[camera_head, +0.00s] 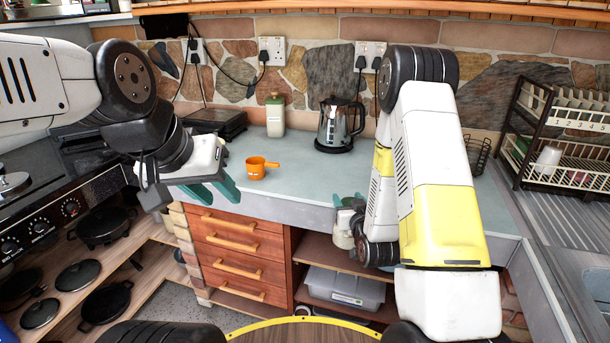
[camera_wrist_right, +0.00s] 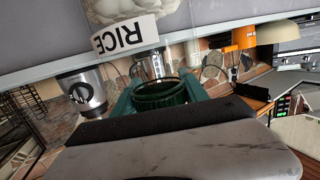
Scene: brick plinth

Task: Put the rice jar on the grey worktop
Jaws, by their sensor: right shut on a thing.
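The rice jar (camera_wrist_right: 124,36) is see-through, with a RICE label, white contents and a dark green lid. The wrist view is upside down. My right gripper (camera_head: 350,202) is shut on the lid. In the head view the jar (camera_head: 342,237) is partly hidden by my right arm. It appears in front of the worktop's front edge, over the open shelf, roughly upright. The grey worktop (camera_head: 305,180) runs along the stone wall. My left gripper (camera_head: 212,188) is open and empty, at the worktop's left front corner.
On the worktop stand an orange cup (camera_head: 257,168), a white jar with a green lid (camera_head: 275,116), a kettle (camera_head: 338,127) and a dark flat appliance (camera_head: 216,122). A dish rack (camera_head: 565,150) stands right. The worktop's front middle is clear. A grey bin (camera_head: 345,290) sits below.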

